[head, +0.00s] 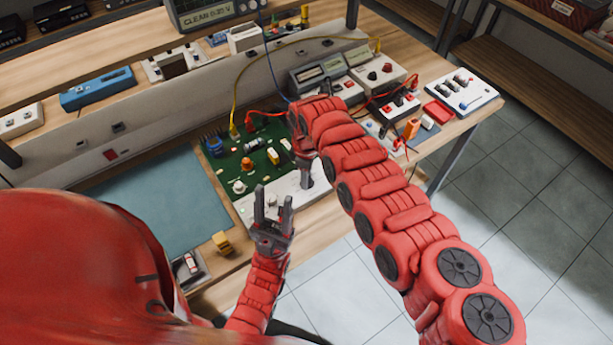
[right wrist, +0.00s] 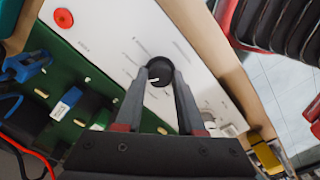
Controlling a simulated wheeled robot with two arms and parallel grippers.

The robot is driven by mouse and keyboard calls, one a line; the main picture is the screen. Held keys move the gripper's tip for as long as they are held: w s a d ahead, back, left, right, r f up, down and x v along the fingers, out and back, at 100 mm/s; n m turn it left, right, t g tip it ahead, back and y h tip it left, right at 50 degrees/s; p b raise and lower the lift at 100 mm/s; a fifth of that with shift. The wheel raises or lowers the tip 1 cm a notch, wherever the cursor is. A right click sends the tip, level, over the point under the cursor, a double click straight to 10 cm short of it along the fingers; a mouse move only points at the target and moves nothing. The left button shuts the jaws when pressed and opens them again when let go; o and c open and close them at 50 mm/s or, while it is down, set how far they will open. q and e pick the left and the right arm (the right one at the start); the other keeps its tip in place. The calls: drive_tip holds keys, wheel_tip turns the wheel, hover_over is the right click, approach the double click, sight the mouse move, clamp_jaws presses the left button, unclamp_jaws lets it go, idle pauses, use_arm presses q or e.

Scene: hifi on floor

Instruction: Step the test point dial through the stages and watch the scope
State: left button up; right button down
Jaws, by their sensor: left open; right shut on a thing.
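The black test point dial (right wrist: 160,70) sits on a white panel (right wrist: 118,38) and has a white pointer mark. My right gripper (right wrist: 161,68) is shut on the dial, one finger on each side; it also shows over the panel in the head view (head: 306,183), where it hides most of the dial. The stage labels are too small to read. The scope (head: 207,14) stands on the shelf at the top of the head view and its screen reads "CLEAN 0.20 V". My left gripper (head: 273,200) is open and empty in front of the green circuit board (head: 232,172).
A red button (right wrist: 63,18) is on the same panel. Yellow, blue and red leads (head: 234,95) run near the board. Boxes with knobs (head: 378,72) stand to the right. A blue-grey mat (head: 160,205) at left is mostly clear.

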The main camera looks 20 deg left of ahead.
drive_tip(key=m+b, duration=0.2)
drive_tip(key=m, duration=0.2)
drive_tip(key=shift+f, duration=0.1)
drive_tip(key=shift+m+b, duration=0.6)
drive_tip(key=shift+m, duration=0.6)
drive_tip(key=shift+w, duration=0.1)
drive_tip(key=c, duration=0.5)
unclamp_jaws()
drive_tip(key=shift+r, duration=0.2)
drive_tip(key=shift+r, duration=0.3)
wheel_tip(320, 180, up, 17)
drive_tip(key=b, duration=0.3)
drive_tip(key=shift+f+b, duration=0.15)
drive_tip(key=shift+b, duration=0.2)
